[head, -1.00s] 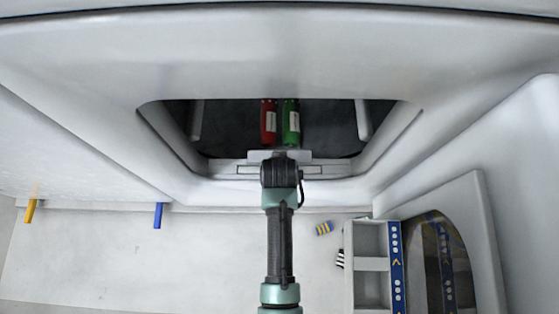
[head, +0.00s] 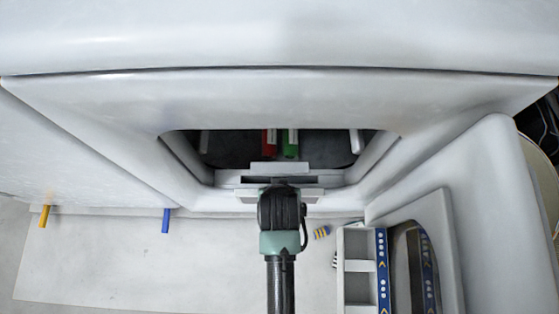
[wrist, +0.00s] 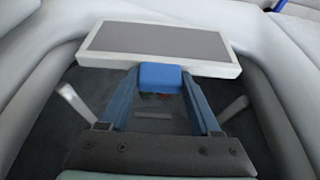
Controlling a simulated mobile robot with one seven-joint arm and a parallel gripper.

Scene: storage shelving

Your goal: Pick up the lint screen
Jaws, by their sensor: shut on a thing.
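The lint screen (wrist: 155,43) is a flat white frame with a grey panel; in the wrist view it lies across the far end of my gripper. The exact grip contact is hidden by the blue fingertip part. In the head view my gripper is at the lower lip of the dryer opening, and the light edges of the lint screen (head: 247,196) show on both sides of my wrist. A dark slot (head: 250,180) shows behind it in the lip.
A red cylinder (head: 269,142) and a green cylinder (head: 290,144) lie inside the dark drum. The open door (head: 477,220) is at the right. A white shelf unit (head: 358,241) and a small striped item (head: 322,232) are below.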

